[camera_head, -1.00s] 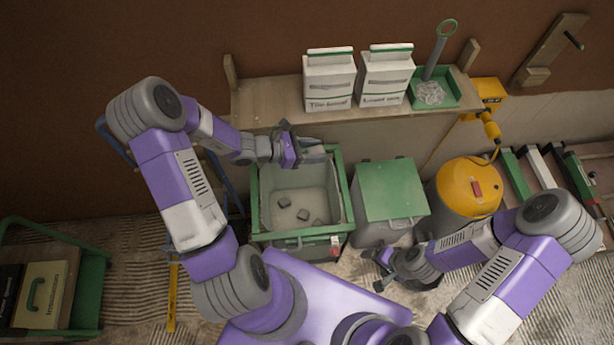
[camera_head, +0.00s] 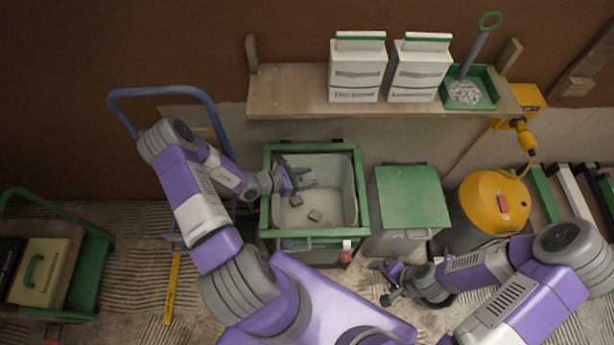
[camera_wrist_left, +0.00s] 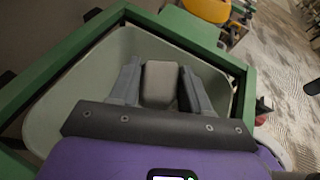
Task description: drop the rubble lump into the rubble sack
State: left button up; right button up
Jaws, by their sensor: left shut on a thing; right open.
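The rubble sack (camera_head: 347,190) is a pale, open-topped liner in a green-rimmed frame, in the middle of the head view. Its pale wall also shows in the left wrist view (camera_wrist_left: 75,85). My left gripper (camera_head: 303,179) is over the sack's opening, inside the green rim as seen from above. It is shut on the rubble lump (camera_wrist_left: 160,82), a grey rounded block between the two fingers in the left wrist view. My right gripper (camera_head: 388,284) is open and empty, low right of the sack.
A green-lidded bin (camera_head: 411,197) stands right of the sack, then a yellow-topped vacuum (camera_head: 493,202). A shelf (camera_head: 290,90) behind holds two white packets (camera_head: 357,68) and a green dustpan (camera_head: 485,88). A blue hand truck (camera_head: 213,115) stands at the left.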

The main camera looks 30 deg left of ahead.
pick_arm(q)
notch_tip(320, 180, down, 2)
jog(key=shift+f+b, duration=0.2)
jog(key=shift+b, duration=0.55)
pick_arm(e)
notch_tip(320, 180, down, 2)
jog(key=shift+f, duration=0.1)
pick_arm(q)
jog(key=o, duration=1.2)
jog(key=shift+s+r, duration=0.1)
jog(key=p+v, duration=0.1)
jog(key=v, duration=0.6)
jog(key=shift+s+a+p, duration=0.1)
jog(key=shift+a+p, duration=0.1)
jog(key=shift+p, duration=0.15)
pick_arm(e)
jog(key=shift+r, duration=0.9)
